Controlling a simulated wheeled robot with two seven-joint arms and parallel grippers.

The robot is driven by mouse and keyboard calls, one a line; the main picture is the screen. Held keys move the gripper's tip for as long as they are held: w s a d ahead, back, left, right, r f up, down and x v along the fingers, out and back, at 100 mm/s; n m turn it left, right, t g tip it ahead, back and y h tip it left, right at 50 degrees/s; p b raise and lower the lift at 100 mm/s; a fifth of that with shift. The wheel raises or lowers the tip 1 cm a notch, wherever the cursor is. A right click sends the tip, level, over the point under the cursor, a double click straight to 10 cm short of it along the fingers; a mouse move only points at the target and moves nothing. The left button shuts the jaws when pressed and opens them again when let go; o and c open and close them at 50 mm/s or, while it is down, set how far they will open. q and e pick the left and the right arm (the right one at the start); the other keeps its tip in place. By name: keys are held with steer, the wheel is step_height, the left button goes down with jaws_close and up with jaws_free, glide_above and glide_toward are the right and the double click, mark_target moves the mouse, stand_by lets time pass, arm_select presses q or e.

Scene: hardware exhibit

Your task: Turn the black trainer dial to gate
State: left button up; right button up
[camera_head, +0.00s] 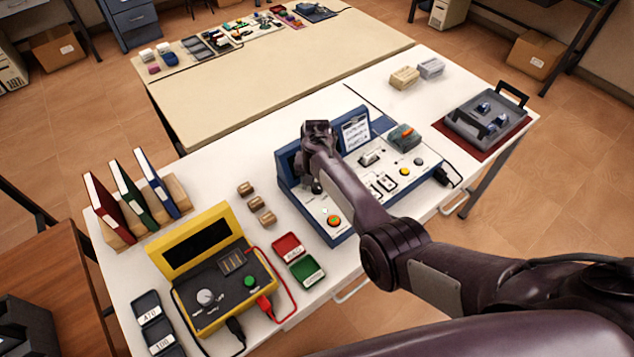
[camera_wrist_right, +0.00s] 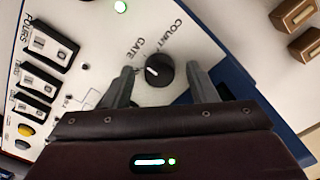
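The black trainer dial (camera_wrist_right: 158,71) is on the white panel of the blue trainer (camera_head: 336,240). My right gripper (camera_wrist_right: 160,72) is open, with one finger on each side of the dial and a visible gap on both sides. In the head view my right gripper (camera_head: 317,160) is over the left part of the trainer, and its fingers are mostly hidden. My left gripper is out of view.
A yellow meter (camera_head: 212,290) with cables and red and green trays (camera_head: 306,270) stand left of the trainer. Several small brown blocks (camera_head: 254,204) lie beside it. A grey tray (camera_head: 485,118) is at the right end. Binders (camera_head: 132,197) stand at the left.

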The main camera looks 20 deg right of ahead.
mark_target(317, 186)
steer(key=shift+r+b, duration=0.3)
steer(key=shift+r, duration=3.6)
